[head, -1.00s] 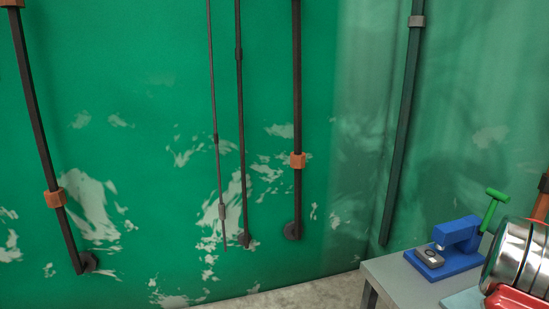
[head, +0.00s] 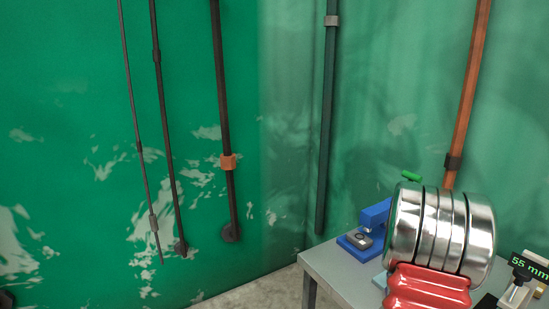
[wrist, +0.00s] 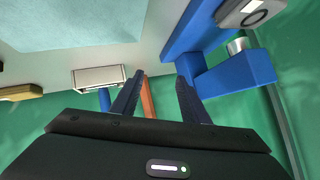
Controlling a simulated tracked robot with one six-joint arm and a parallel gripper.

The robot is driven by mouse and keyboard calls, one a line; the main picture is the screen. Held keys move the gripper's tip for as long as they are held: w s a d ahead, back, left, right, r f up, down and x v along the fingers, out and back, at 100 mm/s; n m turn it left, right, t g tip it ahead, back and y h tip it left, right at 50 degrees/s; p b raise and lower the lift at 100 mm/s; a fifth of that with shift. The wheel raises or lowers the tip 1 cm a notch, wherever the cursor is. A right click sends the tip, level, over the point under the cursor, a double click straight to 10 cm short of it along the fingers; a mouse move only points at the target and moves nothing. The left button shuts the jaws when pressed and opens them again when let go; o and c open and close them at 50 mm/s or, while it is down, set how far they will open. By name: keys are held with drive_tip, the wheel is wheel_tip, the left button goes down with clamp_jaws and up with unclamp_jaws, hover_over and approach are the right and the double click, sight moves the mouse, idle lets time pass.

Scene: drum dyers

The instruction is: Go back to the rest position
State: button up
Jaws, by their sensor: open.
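My gripper (wrist: 157,85) shows in the wrist view with its two dark fingers apart and nothing held between them. An orange pipe shows behind the gap. The blue press (wrist: 235,72) is close on the right of the fingers, with a grey ringed plate (wrist: 247,10) on it. I cannot tell whether a finger touches the press. In the head view the blue press (head: 374,215) stands on the grey table (head: 328,262), partly hidden by a silver ribbed drum (head: 440,228) on a red base (head: 428,288). My gripper cannot be made out in the head view.
A pale blue mat (wrist: 70,22) lies on the table. A silver-grey block (wrist: 98,77) and a yellowish piece (wrist: 20,92) show left of the fingers. A 55 mm display (head: 530,267) stands at the right. Pipes run along the green wall; the left side is clear.

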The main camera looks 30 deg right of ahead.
drive_tip(key=w+a+r+n+t+y, duration=0.1)
drive_tip(key=w+a+n+y, duration=0.25)
drive_tip(key=a, duration=1.15)
drive_tip(key=w+a+r+n+t+y, duration=0.1)
drive_tip(key=w+a+r+n+y, duration=0.2)
drive_tip(key=a, duration=1.2)
drive_tip(key=s+a+r+n+y, duration=0.1)
drive_tip(key=s+a+n, duration=0.2)
drive_tip(key=a, duration=0.8)
drive_tip(key=s+a+r+n+y, duration=0.1)
drive_tip(key=s+a+n, duration=0.3)
drive_tip(key=s+a, duration=0.4)
drive_tip(key=s+a+r+n+g+y, duration=0.1)
drive_tip(key=s+a+n, duration=0.3)
drive_tip(key=a, duration=1.1)
drive_tip(key=shift+s+a+r, duration=0.3)
drive_tip(key=shift+s+r, duration=0.45)
drive_tip(key=shift+r, duration=0.15)
drive_tip(key=shift+n+y, duration=0.25)
